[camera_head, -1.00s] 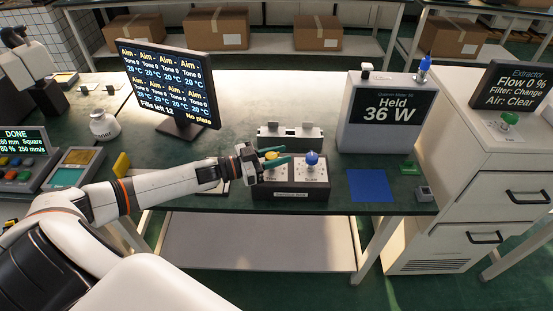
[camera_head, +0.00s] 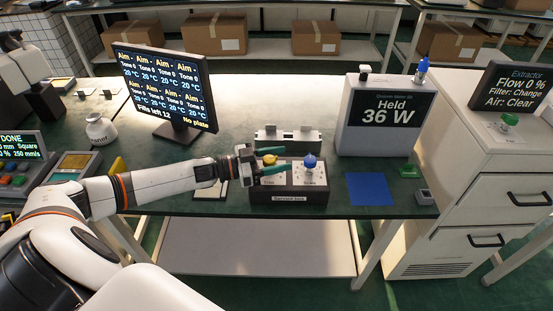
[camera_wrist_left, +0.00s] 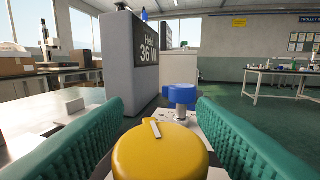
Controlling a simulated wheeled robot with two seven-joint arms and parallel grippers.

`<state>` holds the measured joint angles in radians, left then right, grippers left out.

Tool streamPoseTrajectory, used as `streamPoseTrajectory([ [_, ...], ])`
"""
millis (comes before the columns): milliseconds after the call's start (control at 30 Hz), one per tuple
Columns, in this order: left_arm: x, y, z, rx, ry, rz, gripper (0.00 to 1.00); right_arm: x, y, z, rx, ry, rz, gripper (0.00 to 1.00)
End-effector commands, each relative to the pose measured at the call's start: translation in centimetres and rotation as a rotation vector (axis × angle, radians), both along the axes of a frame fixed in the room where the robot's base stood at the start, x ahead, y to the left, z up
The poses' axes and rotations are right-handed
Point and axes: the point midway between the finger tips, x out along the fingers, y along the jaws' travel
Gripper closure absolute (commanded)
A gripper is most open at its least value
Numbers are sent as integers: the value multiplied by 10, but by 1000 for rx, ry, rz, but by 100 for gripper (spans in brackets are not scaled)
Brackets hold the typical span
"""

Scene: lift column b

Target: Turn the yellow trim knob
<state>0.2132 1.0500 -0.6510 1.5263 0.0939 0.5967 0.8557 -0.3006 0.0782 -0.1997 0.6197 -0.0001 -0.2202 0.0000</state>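The yellow trim knob (camera_head: 269,159) is on the left part of a dark box with a pale top plate, the service box (camera_head: 290,198), at the front of the bench. My left gripper (camera_head: 281,160) reaches in from the left, with one green finger on each side of the knob. In the left wrist view, the yellow knob (camera_wrist_left: 160,155) fills the lower middle between the green fingers, with a white pointer mark on top. A narrow gap shows at its right; contact on the left is unclear. My right gripper is out of view.
A blue knob (camera_head: 310,162) stands just right of the yellow one. A grey meter reading "Held 36 W" (camera_head: 385,115) is behind right, and a monitor (camera_head: 165,85) behind left. A blue mat (camera_head: 369,189) lies right.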

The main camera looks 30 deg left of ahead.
Motion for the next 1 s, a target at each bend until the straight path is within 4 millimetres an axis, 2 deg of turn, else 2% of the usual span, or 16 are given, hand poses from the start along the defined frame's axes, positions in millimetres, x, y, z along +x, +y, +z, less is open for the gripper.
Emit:
streamPoseTrajectory([
  [333,-7,7,-2,3,3,1,48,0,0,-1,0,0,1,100],
  [700,-56,53,-3,5,8,0,48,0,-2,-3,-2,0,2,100],
  [1000,-83,78,-1,1,4,-2,48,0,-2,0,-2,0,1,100],
])
